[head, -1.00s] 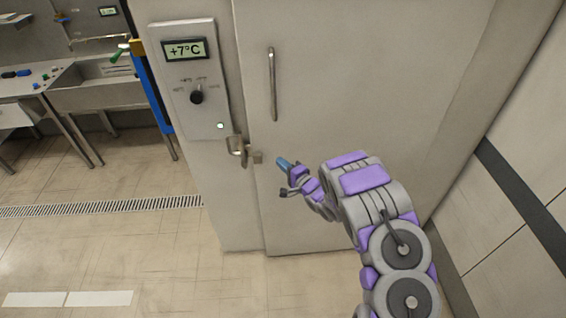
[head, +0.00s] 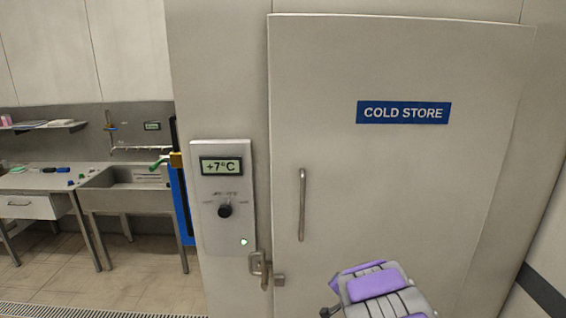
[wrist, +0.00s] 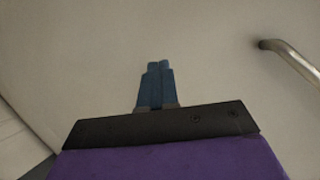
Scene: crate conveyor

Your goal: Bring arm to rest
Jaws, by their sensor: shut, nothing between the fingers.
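My gripper (wrist: 158,67) shows in the wrist view with its two blue fingers together and nothing between them. It points at a plain pale surface, apparently the cold store door (head: 400,180). A metal bar handle (wrist: 295,62) is at the upper right of that view, clear of the fingers. In the head view only part of my purple and grey arm shows at the bottom, in front of the door. The fingers are not visible there.
The door's bar handle (head: 302,205) and latch (head: 262,268) stick out left of my arm. The control panel (head: 223,198) reads +7°C. A steel sink (head: 130,192) and a workbench (head: 35,182) stand at the left. Floor there is clear.

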